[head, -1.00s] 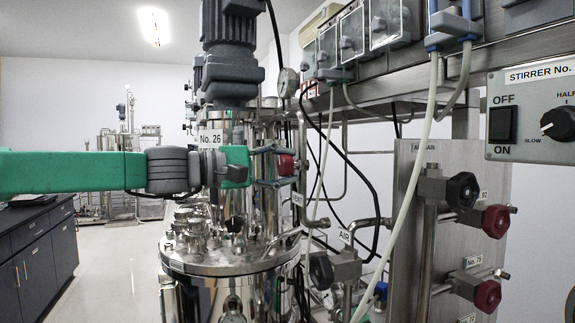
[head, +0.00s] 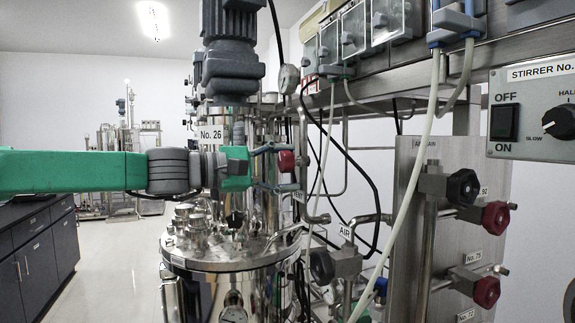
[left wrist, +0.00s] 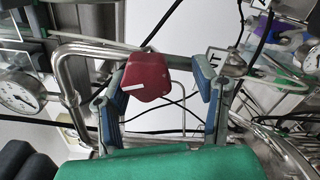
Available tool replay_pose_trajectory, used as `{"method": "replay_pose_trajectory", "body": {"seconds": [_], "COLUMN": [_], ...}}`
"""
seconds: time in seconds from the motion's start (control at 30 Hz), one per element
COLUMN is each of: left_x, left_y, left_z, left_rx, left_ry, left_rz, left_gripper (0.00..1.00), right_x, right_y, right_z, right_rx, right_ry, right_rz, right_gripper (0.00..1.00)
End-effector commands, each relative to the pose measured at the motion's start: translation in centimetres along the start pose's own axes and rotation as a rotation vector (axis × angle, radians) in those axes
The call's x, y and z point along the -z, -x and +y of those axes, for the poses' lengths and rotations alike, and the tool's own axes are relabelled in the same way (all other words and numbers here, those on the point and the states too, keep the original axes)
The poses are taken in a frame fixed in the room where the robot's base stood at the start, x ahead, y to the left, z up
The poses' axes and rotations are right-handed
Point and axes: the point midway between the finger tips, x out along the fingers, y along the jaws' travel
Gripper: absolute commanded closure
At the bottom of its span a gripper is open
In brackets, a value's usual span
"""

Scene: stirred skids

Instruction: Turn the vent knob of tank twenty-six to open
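The red vent knob (head: 287,161) is on the pipework beside the tank labelled No. 26 (head: 215,262). A partly hidden label ending in "ENT" hangs just below it. The knob also shows in the left wrist view (left wrist: 146,77), with a white mark across its face. My left gripper (head: 277,166) is at the knob, its blue-padded fingers spread on either side of it. In the left wrist view my left gripper (left wrist: 160,85) is open, and the knob lies close to the left finger, with a clear gap to the right finger. I cannot tell whether the left finger touches it. My right gripper is not in view.
A valve panel (head: 408,200) with black and red knobs stands at the right, below a stirrer box (head: 530,125). Hoses and cables hang between the tank and panel. A bent steel pipe (left wrist: 75,60) runs close to the left finger. A dark bench (head: 35,260) stands far left.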

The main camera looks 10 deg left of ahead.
Motion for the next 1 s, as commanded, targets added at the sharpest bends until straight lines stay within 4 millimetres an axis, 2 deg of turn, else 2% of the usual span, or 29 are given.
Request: {"method": "replay_pose_trajectory", "body": {"seconds": [0.37,0.47,0.8,1.0], "left_x": [-0.2,-0.3,0.1,0.2], "left_y": [0.7,2.1,9.2,11.6], "left_z": [0.7,0.8,0.6,0.4], "left_rx": [-0.011,-0.012,-0.012,-0.008], "left_ry": [-0.005,-0.006,-0.004,-0.003], "left_rz": [-0.001,-0.001,0.0,-0.001], "left_gripper": [0.45,0.45,0.45,0.45], "right_x": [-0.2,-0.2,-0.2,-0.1], "right_y": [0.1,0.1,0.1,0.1], "right_z": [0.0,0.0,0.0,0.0], "right_rx": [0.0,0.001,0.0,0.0], "right_ry": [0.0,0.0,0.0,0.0], "right_rz": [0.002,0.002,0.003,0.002], "right_gripper": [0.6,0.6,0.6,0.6]}}
